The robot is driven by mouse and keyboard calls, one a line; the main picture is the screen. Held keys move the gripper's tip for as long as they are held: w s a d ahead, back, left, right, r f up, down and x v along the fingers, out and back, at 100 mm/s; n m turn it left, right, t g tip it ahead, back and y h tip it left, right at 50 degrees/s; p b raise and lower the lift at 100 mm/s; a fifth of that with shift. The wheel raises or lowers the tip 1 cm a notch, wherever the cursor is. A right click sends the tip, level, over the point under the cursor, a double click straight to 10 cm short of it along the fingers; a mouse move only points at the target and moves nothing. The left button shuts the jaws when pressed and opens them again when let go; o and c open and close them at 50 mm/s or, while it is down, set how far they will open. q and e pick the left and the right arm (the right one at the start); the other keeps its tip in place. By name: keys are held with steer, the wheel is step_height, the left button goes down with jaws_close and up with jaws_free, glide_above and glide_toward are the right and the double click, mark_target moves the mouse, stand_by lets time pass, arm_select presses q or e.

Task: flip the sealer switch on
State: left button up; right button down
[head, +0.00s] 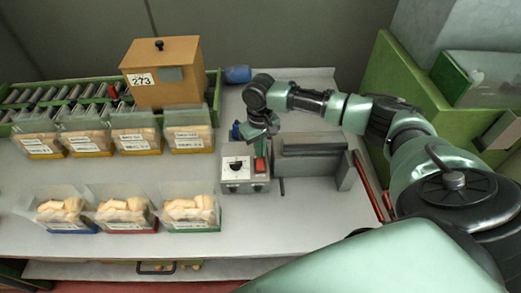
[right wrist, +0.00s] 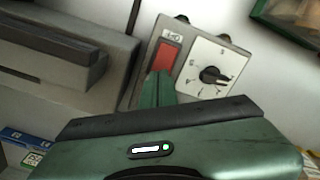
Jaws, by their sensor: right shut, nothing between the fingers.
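The sealer's control box (head: 238,186) is a grey box with a white dial plate and black knob (head: 236,165). Its red rocker switch (head: 260,166) sits beside the dial, and it also shows in the right wrist view (right wrist: 167,55). The sealer's grey bar body (head: 308,165) stands just right of the box. My right gripper (head: 262,150) is shut and empty, pointing down just above the switch. In the right wrist view its green fingertips (right wrist: 158,80) are at the lower edge of the switch; I cannot tell whether they touch. My left gripper is out of view.
A wooden box marked 273 (head: 180,93) stands at the back. A green crate (head: 375,100) is on the right. A blue object (head: 237,74) lies behind.

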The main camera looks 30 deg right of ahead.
steer(key=shift+f+b, duration=0.3)
steer(key=shift+f, duration=0.75)
steer(key=shift+s, duration=0.1)
stand_by(0.3)
step_height(320, 180, up, 7)
steer(key=p, duration=0.8)
steer(key=shift+r, duration=0.1)
stand_by(0.3)
